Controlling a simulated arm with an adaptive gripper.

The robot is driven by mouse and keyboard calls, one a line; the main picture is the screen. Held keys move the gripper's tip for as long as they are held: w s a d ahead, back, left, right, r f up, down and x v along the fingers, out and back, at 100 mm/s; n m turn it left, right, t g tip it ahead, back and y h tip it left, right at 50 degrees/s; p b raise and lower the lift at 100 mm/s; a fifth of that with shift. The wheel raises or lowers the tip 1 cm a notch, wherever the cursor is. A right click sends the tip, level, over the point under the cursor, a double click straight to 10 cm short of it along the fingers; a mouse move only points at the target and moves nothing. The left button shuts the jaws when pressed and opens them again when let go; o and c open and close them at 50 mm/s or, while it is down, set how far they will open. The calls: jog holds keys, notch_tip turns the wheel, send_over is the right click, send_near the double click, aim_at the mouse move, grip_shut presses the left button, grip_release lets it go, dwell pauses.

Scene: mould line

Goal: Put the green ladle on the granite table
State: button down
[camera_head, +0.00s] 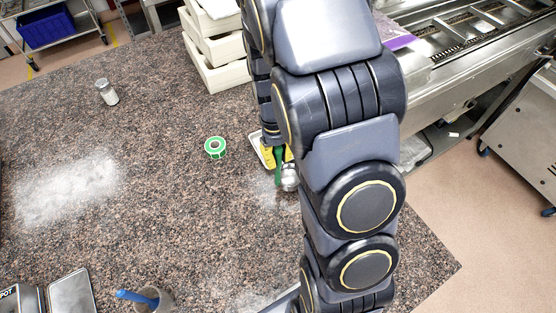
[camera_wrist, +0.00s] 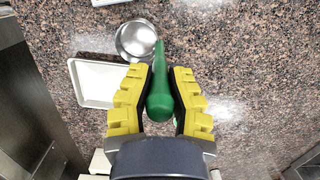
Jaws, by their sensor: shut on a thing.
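My gripper (camera_head: 278,156) has yellow fingers shut on the green handle of the ladle (camera_head: 279,172). In the wrist view, the green ladle (camera_wrist: 159,90) stands between the yellow fingers (camera_wrist: 160,78), its handle end towards the camera. Its round silver bowl (camera_wrist: 136,40) shows past the fingers, over the speckled brown granite table (camera_wrist: 215,50). The granite table (camera_head: 150,170) fills much of the head view. I cannot tell whether the bowl touches the tabletop. My arm hides part of the table's right side.
A white tray (camera_wrist: 92,84) lies close beside the ladle, partly behind my gripper in the head view. A green tape roll (camera_head: 215,147) lies to the left. The left middle is clear but powdered.

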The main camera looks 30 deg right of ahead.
jog(key=shift+f, duration=1.05)
jog(key=shift+f, duration=0.15)
jog(key=c, duration=1.2)
grip_release()
jog(key=shift+o, duration=0.2)
